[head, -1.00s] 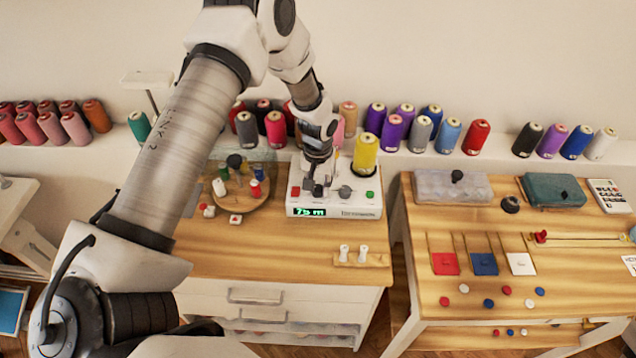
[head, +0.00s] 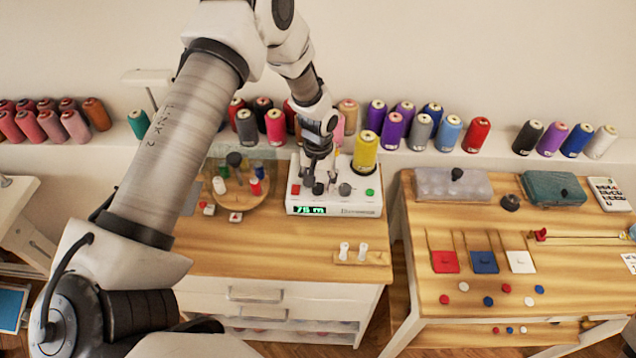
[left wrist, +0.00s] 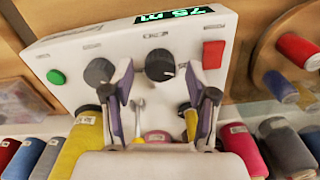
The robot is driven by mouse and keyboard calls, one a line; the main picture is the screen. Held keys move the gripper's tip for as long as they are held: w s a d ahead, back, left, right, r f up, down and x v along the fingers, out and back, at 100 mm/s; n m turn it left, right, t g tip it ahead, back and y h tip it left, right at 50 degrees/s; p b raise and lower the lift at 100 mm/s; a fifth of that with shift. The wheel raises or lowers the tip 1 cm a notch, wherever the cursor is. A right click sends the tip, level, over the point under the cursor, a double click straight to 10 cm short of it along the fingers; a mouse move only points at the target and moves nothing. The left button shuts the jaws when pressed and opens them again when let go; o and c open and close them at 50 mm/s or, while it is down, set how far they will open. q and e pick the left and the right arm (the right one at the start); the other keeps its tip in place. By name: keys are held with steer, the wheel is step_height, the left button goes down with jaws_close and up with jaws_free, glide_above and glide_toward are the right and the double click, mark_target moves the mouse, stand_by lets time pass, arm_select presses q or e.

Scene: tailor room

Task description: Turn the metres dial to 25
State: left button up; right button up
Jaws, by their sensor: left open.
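The white winding machine (head: 299,200) stands on the wooden cabinet top. Its green display reads 75 m in the left wrist view (left wrist: 175,17). It has two dark dials: one nearer the red button (left wrist: 160,65) and one nearer the green button (left wrist: 99,71). Their labels are too small to read. My left gripper (head: 318,184) is over the dial by the red button. In the left wrist view its open fingers (left wrist: 160,76) stand either side of that dial; I cannot tell whether they touch it. My right gripper is not in view.
A yellow spool (head: 366,151) stands on the machine's back right. A round wooden tray (head: 243,203) with small spools is at its left. A two-peg block (head: 352,258) lies in front. Several cones line the ledge behind.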

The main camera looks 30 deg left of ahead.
mark_target(318, 186)
arm_select(q)
step_height(318, 186, up, 11)
steer(key=shift+r, duration=0.1)
